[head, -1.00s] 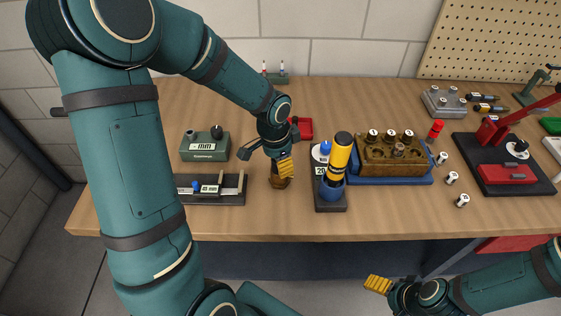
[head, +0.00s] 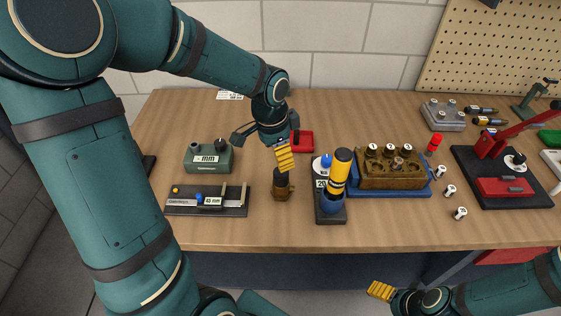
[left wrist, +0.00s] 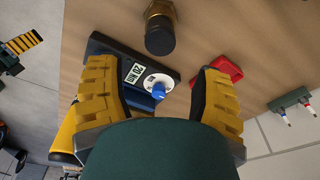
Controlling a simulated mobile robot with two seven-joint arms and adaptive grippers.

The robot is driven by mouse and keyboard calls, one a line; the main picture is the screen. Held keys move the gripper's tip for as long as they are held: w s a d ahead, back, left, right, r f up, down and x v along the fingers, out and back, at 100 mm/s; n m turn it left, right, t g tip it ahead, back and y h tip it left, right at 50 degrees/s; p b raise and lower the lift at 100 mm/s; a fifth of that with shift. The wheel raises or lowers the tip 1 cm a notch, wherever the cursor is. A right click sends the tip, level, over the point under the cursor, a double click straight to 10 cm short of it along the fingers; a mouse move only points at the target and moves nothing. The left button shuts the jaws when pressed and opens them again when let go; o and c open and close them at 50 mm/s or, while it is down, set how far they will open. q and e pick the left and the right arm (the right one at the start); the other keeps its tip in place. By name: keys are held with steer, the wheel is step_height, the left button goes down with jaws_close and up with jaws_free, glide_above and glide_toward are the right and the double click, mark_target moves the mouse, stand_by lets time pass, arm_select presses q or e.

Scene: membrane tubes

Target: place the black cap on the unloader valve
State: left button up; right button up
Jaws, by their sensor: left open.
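The unloader valve (head: 283,192) is a small brass body standing upright near the front of the workbench. The black cap (head: 282,175) sits on its top and looks upright. In the left wrist view the cap (left wrist: 160,38) shows at the top edge, with the brass valve body (left wrist: 159,9) behind it. My left gripper (head: 284,157) is just above the cap and apart from it. Its fingers (left wrist: 160,95) are spread with nothing between them. My right gripper (head: 380,290) is low in front of the bench, away from the valve; its opening is unclear.
A torque tool with a yellow and black handle (head: 339,175) stands in a dark holder (head: 330,216) right of the valve. A slide gauge (head: 208,205) lies left, a green mm box (head: 207,158) behind it. A red tray (head: 303,142) and brown block (head: 391,178) are nearby.

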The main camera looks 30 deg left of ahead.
arm_select(q)
steer(key=shift+s+a+r, duration=0.1)
steer(key=shift+s+r, duration=0.05)
steer(key=shift+r, duration=1.2)
